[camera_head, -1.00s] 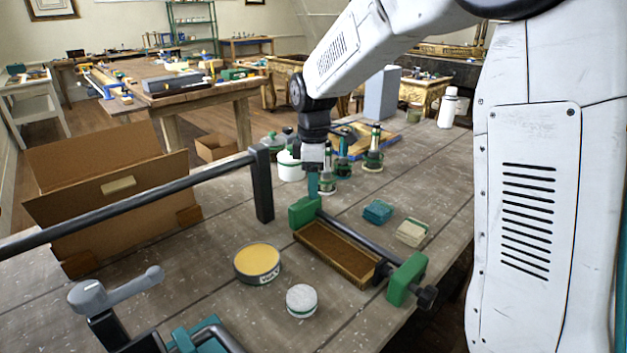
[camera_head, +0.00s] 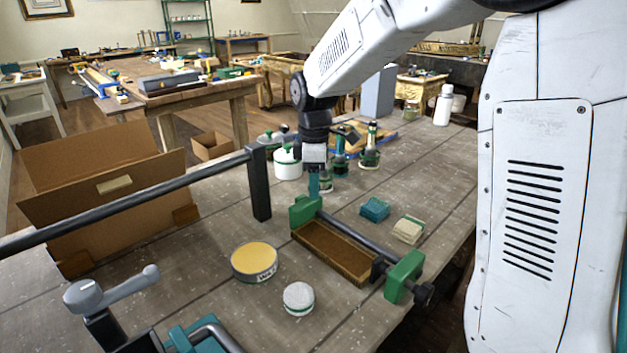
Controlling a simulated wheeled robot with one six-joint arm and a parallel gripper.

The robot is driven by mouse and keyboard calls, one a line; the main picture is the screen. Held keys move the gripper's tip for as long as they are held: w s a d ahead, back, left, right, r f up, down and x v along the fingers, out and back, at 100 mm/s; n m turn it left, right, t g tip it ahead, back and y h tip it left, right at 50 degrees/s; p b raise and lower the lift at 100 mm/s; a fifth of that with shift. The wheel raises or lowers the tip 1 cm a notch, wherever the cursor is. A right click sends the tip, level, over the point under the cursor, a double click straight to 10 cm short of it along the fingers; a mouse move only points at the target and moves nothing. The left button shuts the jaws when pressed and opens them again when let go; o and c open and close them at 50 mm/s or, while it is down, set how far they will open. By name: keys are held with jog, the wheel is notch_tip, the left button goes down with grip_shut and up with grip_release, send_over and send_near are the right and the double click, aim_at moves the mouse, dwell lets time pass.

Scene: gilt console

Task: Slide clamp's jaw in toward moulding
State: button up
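The clamp has a dark bar (camera_head: 349,238) with a green jaw (camera_head: 303,210) at its far-left end and another green jaw (camera_head: 404,276) at its near-right end, where a dark screw knob sticks out. The brown moulding (camera_head: 332,250) lies on the bench alongside the bar, between the two jaws. My gripper (camera_head: 314,188) points down at the far-left jaw, with its teal fingertips at or just behind the jaw's top. I cannot tell whether they touch it, or whether the fingers are apart.
A yellow-topped tin (camera_head: 254,260) and a white-lidded jar (camera_head: 299,298) stand left of the moulding. A teal block (camera_head: 374,209) and a pale block (camera_head: 408,230) lie to the right. Bottles (camera_head: 369,150) stand behind my gripper. A dark rail (camera_head: 140,194) crosses the left side.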

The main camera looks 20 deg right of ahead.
notch_tip(320, 180, up, 8)
jog(key=shift+f, duration=0.1)
dwell(0.5)
dwell(0.4)
jog(key=shift+m, duration=0.4)
jog(key=s+d+m, duration=0.1)
jog(key=s+m, duration=0.5)
jog(key=s, duration=1)
jog(key=s+d+f+m+t, duration=0.1)
jog(key=s+m, duration=0.5)
jog(key=s, duration=0.9)
jog(key=shift+s+d+m, duration=0.25)
jog(key=shift+s+m, duration=0.15)
